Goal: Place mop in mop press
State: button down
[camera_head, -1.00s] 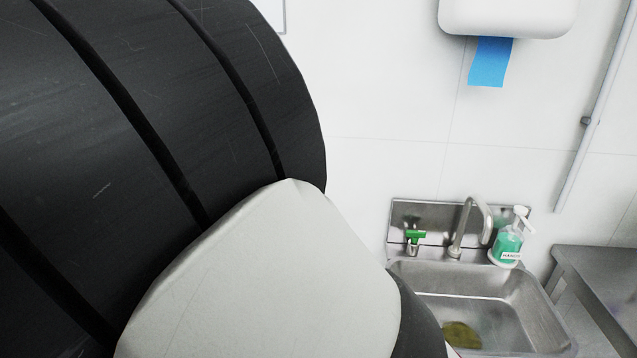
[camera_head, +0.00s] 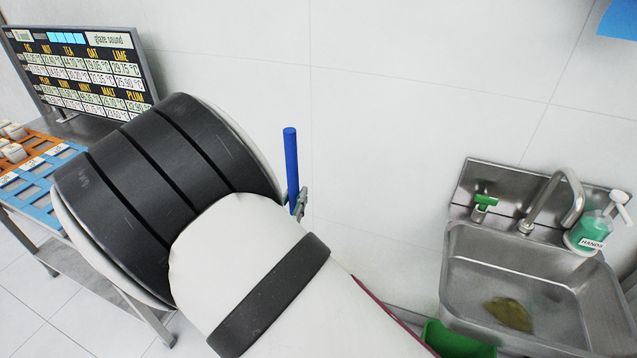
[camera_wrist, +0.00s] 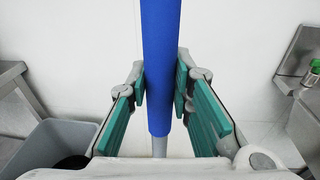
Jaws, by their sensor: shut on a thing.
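The mop shows as an upright blue handle (camera_head: 291,170) in the head view, beside my arm and in front of the white wall. In the wrist view the blue handle (camera_wrist: 160,60) runs down between the teal fingers of my gripper (camera_wrist: 160,84). A grey rod continues below the blue part. My gripper is shut on the handle; in the head view my arm hides most of it. The mop head is not visible. I cannot make out a mop press in either view.
A steel sink (camera_head: 520,290) with a soap bottle (camera_head: 592,232) is at the right. A green container (camera_head: 455,340) stands below it. A table with a blue and orange rack (camera_head: 40,180) is at the left. The wrist view shows a grey bin (camera_wrist: 50,142) at lower left.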

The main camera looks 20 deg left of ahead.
jog(key=shift+f, duration=2.75)
jog(key=c, duration=1.4)
grip_release()
jog(key=shift+f, duration=0.1)
jog(key=shift+c, duration=0.2)
jog(key=s+r, duration=0.1)
jog(key=s, duration=1.1)
jog(key=shift+r+b, duration=0.15)
jog(key=shift+b, duration=0.2)
jog(key=shift+d, duration=0.1)
